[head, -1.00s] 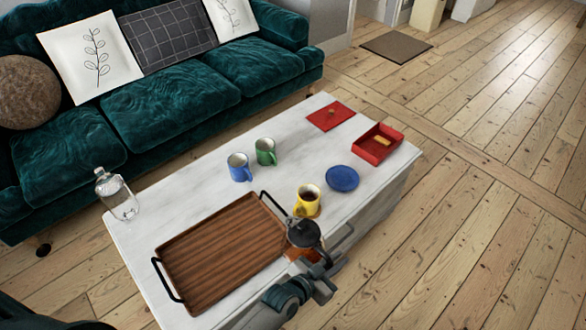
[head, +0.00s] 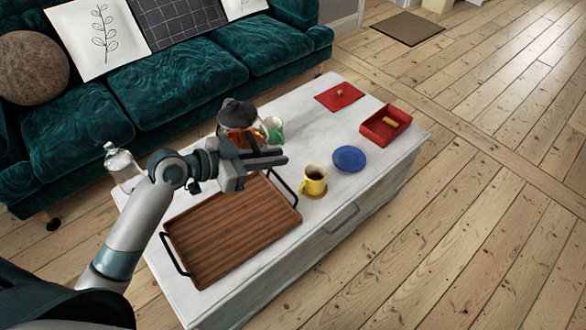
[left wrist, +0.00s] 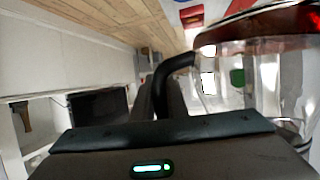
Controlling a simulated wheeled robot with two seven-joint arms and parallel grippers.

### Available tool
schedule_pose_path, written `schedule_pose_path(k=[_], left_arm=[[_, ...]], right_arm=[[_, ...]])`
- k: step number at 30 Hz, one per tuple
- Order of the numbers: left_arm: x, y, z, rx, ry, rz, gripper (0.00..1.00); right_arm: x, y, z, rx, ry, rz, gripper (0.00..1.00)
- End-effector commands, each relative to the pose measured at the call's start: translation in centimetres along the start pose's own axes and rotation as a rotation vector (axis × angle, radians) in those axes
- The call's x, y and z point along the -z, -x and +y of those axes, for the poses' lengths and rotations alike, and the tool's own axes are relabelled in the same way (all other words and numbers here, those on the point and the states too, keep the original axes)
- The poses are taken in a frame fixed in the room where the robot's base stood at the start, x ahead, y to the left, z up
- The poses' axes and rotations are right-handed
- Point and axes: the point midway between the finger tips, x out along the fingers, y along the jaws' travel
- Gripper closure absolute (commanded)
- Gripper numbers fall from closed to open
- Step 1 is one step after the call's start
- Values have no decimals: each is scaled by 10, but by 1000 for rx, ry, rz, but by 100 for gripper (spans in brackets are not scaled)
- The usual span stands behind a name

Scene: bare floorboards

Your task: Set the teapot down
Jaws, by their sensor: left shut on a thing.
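The teapot (head: 240,118) has a clear glass body with amber tea and a black lid. My left gripper (head: 268,158) is shut on its dark handle, and the teapot appears above the table's far side, beyond the wooden tray. The gap beneath it is hidden by my gripper. In the left wrist view the teapot's glass body (left wrist: 280,75) fills the right side, with the black handle (left wrist: 175,75) at the jaws. The brown tray (head: 235,235) with black handles lies empty on the white table (head: 330,220). My right gripper is not in view.
A green mug (head: 275,128) stands just right of the teapot. A yellow mug (head: 314,178) of dark drink, a blue plate (head: 349,158), a red box (head: 385,128) and a red mat (head: 338,96) are farther right. A glass bottle (head: 121,165) stands at left.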

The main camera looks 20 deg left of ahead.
Motion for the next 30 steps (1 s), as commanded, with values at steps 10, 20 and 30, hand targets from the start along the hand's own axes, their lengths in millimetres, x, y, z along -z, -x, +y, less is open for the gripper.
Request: schedule_pose_path(k=[10,20,30], left_arm=[[46,57,22,-131,-80,-10,100],[48,61,24,-141,-85,-12,100],[48,60,24,-140,-84,-12,100]], right_arm=[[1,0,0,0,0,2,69],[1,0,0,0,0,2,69],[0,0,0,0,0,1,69]])
